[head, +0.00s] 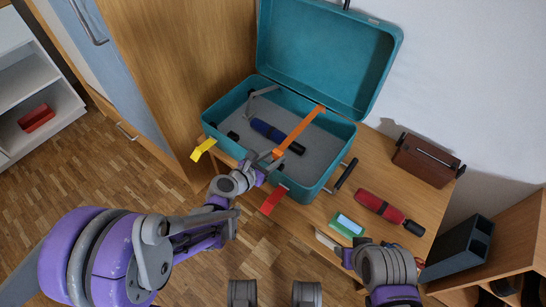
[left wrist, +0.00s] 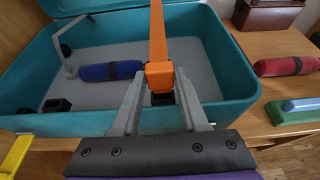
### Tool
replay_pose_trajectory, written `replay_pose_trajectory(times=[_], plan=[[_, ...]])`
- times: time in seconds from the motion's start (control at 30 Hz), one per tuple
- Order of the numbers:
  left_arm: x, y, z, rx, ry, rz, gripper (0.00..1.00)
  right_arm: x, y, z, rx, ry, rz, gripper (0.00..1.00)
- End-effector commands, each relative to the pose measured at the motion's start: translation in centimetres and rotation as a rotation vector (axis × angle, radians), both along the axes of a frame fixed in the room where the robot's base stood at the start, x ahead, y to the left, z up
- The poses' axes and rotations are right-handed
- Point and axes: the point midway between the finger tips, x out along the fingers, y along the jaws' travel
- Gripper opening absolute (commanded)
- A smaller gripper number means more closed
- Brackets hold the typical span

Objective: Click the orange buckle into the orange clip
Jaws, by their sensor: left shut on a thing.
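An orange strap (head: 302,130) runs from the back rim of the teal case (head: 334,180) across its inside to the front. Its near end is a blocky orange buckle (left wrist: 159,76), which sits between the fingertips of my left gripper (left wrist: 160,92). The left gripper (head: 268,165) is shut on this buckle at the case's front wall. A small black part shows just under the buckle between the fingers. I cannot make out the orange clip as a separate part; the gripper covers that area. My right gripper (head: 352,258) is low at the right, its fingers unclear.
The case lid stands open. A blue-handled tool (head: 270,133) and a grey bracket (head: 252,100) lie inside. Yellow (head: 203,149) and red (head: 272,199) tabs flank the front. A red flashlight-like object (head: 381,206), green-and-blue block (head: 347,225) and brown box (head: 426,160) are on the table right.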

Motion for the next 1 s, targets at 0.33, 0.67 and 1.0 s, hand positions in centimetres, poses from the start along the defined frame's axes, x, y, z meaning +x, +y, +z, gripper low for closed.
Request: replay_pose_trajectory(times=[0.33, 0.67, 1.0], plan=[[-0.01, 0.0, 0.01, 0.0, 0.0, 0.0, 0.0, 0.0, 0.0, 0.01, 0.0, 0.0, 0.0, 0.5], [-0.01, 0.0, 0.01, 0.0, 0.0, 0.0, 0.0, 0.02, 0.0, -0.13, 0.0, 0.0, 0.0, 0.5], [0.0, 0.0, -0.6, 0.0, 0.0, 0.0, 0.0, 0.11, 0.0, -0.65, 0.0, 0.001, 0.0, 0.5]])
